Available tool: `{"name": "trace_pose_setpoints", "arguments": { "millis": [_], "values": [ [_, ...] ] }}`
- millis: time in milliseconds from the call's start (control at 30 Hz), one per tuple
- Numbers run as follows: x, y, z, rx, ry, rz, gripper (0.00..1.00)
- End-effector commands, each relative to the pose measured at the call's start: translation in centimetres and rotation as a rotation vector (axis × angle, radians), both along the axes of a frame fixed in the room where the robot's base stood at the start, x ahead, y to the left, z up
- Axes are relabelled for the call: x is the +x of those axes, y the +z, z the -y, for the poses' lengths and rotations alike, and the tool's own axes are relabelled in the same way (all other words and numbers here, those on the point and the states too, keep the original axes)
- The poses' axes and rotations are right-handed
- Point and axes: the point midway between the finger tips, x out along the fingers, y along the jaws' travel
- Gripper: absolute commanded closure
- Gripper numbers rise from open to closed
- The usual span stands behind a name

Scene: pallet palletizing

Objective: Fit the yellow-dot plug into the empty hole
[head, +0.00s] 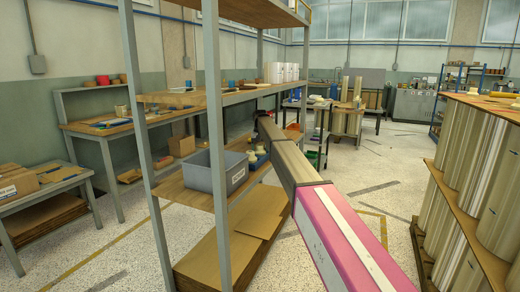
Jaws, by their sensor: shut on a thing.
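My gripper cannot be made out in the head view. A long pink and brown boxy form, seemingly my own arm, runs from the lower right toward the shelf rack, and its dark far end is too small to read. Two small cream pieces (251,158) sit on the middle shelf, right of a grey bin (226,172); they may be plugs, but no yellow dot can be seen on them. Neither the yellow-dot plug nor the empty hole can be picked out.
A grey-posted shelf rack (216,140) stands close in front. Flat cardboard (225,245) lies on its lowest shelf. A tall stack of cream tubes (465,150) between brown boards fills the right. A workbench (95,128) stands at the left. Speckled floor (130,255) is open at lower left.

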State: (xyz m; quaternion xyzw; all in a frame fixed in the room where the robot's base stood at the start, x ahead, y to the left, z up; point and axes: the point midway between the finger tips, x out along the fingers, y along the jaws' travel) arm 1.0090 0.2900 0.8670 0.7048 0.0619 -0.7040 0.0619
Motion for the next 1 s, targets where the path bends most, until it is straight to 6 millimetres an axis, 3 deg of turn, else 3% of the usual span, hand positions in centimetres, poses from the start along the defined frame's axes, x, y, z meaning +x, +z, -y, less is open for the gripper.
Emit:
{"name": "trace_pose_setpoints", "arguments": {
  "millis": [67, 167, 200, 267, 1000],
  "values": [
    [-0.1, 0.0, 0.0, -0.002, 0.000, -0.005, 0.59],
    [-0.1, 0.6, 0.0, -0.002, 0.000, -0.004, 0.82],
    [-0.1, 0.8, 0.0, -0.001, 0.000, -0.003, 0.94],
    [-0.1, 1.1, 0.0, -0.001, 0.000, -0.003, 1.00],
    [0.0, 4.5, 0.0, 0.000, 0.000, 0.001, 1.00]
  ]
}}
